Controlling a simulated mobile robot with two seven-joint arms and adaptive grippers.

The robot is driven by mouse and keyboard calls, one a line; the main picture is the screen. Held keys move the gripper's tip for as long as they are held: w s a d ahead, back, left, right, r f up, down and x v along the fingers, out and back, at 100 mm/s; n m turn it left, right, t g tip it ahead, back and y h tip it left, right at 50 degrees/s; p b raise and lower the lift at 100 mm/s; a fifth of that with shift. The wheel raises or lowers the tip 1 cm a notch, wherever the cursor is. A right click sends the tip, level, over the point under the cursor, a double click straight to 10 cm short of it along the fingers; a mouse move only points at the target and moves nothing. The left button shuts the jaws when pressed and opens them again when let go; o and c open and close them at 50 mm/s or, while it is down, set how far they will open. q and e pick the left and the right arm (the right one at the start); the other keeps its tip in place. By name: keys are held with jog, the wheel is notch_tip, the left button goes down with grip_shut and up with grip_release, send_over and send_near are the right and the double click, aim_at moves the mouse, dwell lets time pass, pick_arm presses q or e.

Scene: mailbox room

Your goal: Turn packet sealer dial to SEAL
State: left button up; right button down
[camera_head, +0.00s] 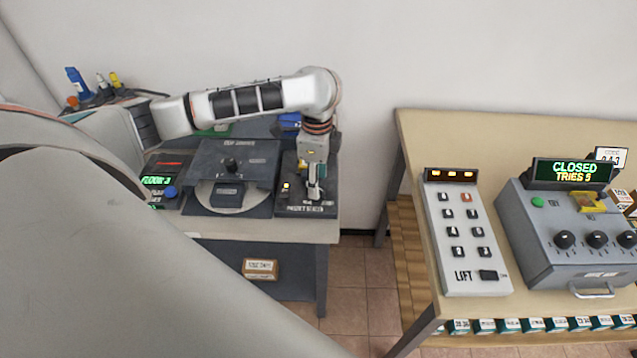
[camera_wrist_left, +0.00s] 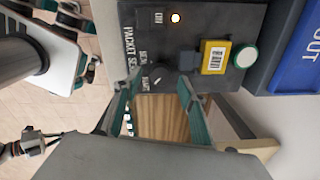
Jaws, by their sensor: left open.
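The packet sealer (camera_head: 322,208) is a dark box on the right end of the left table, with its name on the front. My left gripper (camera_head: 314,192) points down over the sealer. Its teal fingers (camera_wrist_left: 158,98) are open, either side of the dial in the picture; contact cannot be told.
A dark plate device (camera_head: 235,165) stands left of the sealer. On the right table are a LIFT keypad (camera_head: 465,235) and a grey box (camera_head: 570,225) with a display reading CLOSED, TRIES 5. A floor gap separates the tables. What seems my right gripper (camera_wrist_left: 30,147) shows small in the wrist view.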

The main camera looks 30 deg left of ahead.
pick_arm(q)
jog(key=shift+w+f, duration=0.1)
jog(key=shift+f, duration=0.95)
jog(key=c, duration=1.1)
jog(key=shift+m, duration=0.3)
jog(key=m, duration=0.4)
jog(key=shift+m, duration=0.3)
jog(key=m, duration=0.4)
jog(key=shift+m, duration=0.3)
jog(key=m, duration=0.8)
jog(key=shift+m, duration=0.5)
